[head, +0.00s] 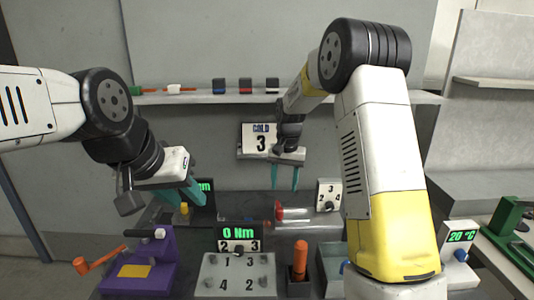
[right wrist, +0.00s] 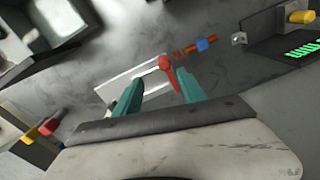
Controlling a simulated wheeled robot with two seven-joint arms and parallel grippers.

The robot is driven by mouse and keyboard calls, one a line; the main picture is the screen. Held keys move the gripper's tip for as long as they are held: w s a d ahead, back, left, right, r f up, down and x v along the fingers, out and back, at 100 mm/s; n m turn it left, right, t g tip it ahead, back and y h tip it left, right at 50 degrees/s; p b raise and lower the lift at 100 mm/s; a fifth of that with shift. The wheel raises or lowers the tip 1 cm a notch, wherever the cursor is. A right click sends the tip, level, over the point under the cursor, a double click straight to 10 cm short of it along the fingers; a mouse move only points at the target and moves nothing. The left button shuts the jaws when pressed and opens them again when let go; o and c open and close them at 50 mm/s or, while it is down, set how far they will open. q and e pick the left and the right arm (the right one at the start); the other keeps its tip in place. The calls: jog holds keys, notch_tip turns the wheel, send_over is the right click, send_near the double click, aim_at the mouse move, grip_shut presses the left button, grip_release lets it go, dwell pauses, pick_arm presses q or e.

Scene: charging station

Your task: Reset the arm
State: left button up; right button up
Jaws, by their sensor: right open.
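My right gripper (head: 284,180) hangs in front of the wall below the COLD 3 sign, fingers pointing down. It is open and empty; in the right wrist view its two teal fingers (right wrist: 158,92) stand apart. A red-handled part (right wrist: 168,72) shows beyond and between them, with no visible contact. My left gripper (head: 188,190) is at the left above the purple device, its teal fingers angled down to the right. The fingers overlap in this view, so their gap is unclear. Nothing held shows in it.
A purple device (head: 160,248) with an orange handle stands front left. A numbered plate (head: 237,278), a 0 Nm display (head: 238,233) and an orange-handled tool (head: 300,258) are at the centre. A wall shelf (head: 200,98) runs behind. A 20 °C display (head: 461,237) stands at the right.

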jog(key=s+d+r+n+t+y, duration=0.1)
jog(key=s+d+r+t+y, duration=0.3)
jog(key=s+r, duration=1)
jog(key=s+d+r+n+t+h, duration=0.1)
jog(key=s, duration=0.7)
jog(key=s+d+n+h, duration=0.1)
jog(key=s, duration=0.7)
jog(key=shift+d+r+t, duration=0.4)
